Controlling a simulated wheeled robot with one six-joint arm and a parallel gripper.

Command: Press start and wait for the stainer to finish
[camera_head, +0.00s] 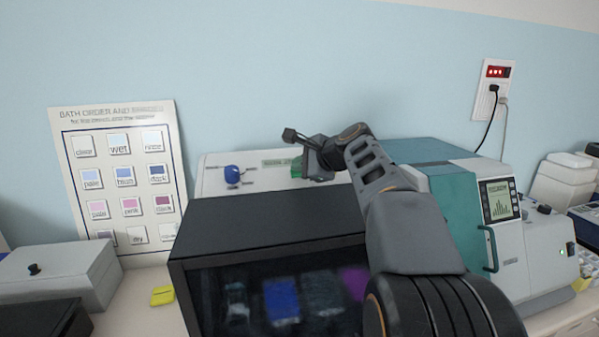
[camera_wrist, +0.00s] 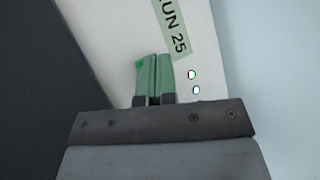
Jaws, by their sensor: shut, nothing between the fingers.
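The stainer is a dark box (camera_head: 270,220) with a glass front; blue and magenta baths show dimly inside. Its pale panel (camera_head: 212,182) stands at the back, with a blue knob (camera_head: 232,175) and a green label strip. My gripper (camera_head: 298,168) is at the panel, right of the knob. In the wrist view my gripper (camera_wrist: 154,78) has its two green fingers shut together, with nothing between them. A lighter green edge (camera_wrist: 138,72), perhaps the start button, shows beside the fingertips and is mostly hidden. I cannot tell whether they touch or whether it is pressed.
Two small indicator lights (camera_wrist: 192,82) and a label reading "RUN 25" (camera_wrist: 172,28) show on the panel. A teal and white machine (camera_head: 470,215) stands to the right. A bath-order chart (camera_head: 120,175), a grey box (camera_head: 60,275) and a yellow block (camera_head: 162,295) are to the left.

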